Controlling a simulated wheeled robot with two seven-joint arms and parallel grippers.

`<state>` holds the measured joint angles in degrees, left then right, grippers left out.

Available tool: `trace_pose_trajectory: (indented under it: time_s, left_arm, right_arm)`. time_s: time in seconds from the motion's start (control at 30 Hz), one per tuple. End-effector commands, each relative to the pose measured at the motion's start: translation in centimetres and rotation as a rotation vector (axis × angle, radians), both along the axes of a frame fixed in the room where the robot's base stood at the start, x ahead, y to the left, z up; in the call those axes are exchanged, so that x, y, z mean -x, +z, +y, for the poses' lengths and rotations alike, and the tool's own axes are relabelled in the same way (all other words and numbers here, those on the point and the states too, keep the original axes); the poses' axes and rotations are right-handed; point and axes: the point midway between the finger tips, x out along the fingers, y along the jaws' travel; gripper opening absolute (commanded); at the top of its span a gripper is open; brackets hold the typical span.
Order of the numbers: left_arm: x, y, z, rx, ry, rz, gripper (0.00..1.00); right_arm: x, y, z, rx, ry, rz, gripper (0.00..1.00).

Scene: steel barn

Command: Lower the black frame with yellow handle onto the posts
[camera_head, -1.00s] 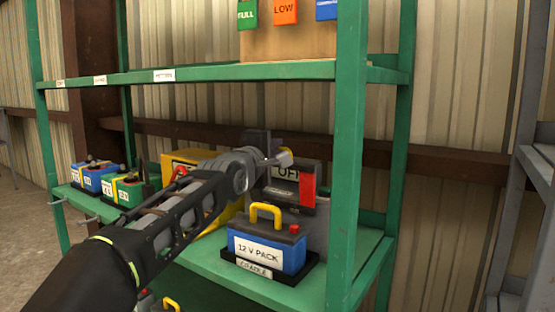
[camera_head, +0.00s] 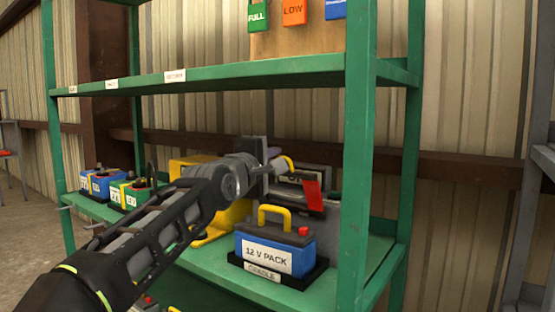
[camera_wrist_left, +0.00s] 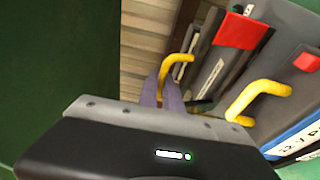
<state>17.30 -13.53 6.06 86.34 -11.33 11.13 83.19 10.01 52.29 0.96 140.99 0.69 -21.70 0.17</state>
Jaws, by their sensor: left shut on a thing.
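My left gripper (camera_head: 284,163) is at the dark assembly behind the blue battery. In the left wrist view its fingers (camera_wrist_left: 170,95) are shut on a yellow handle (camera_wrist_left: 177,66); a bit of this handle shows in the head view (camera_head: 290,164). The black frame (camera_head: 307,181) shows as a dark, tilted outline beside the fingers, partly hidden by the gripper. I cannot tell where it ends and the grey box behind begins. A red piece (camera_head: 312,194) slants at its right side. The posts are not clearly visible. My right gripper is out of view.
A blue battery (camera_head: 270,252) marked "12 V PACK", with its own yellow handle, stands in a black cradle (camera_head: 262,275) just in front. A green upright (camera_head: 357,170) is close on the right. Smaller batteries (camera_head: 115,188) stand at left. A green shelf (camera_head: 220,76) runs above.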

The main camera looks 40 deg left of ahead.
Motion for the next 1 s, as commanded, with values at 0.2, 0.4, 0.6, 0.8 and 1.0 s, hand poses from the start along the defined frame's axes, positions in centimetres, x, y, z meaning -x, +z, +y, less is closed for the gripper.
trace_pose_trajectory:
  time_s: [0.2, 0.4, 0.6, 0.8, 1.0]
  left_arm:
    - [0.0, -0.3, 0.3, 0.001, 0.004, 0.007, 0.00]
    - [0.7, -0.7, 0.2, -0.001, 0.004, 0.008, 0.00]
    - [2.2, -1.8, 0.1, 0.001, 0.003, 0.009, 0.00]
    - [2.4, -2.0, 0.1, 0.001, 0.003, 0.009, 0.00]
    - [2.5, -2.1, 0.1, 0.002, 0.002, 0.010, 0.00]
  right_arm:
    - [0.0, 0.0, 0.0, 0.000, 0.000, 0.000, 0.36]
    - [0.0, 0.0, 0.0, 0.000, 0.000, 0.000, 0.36]
    - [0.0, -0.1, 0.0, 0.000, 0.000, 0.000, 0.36]
    - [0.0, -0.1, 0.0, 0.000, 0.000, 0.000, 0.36]
    - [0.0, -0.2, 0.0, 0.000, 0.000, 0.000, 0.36]
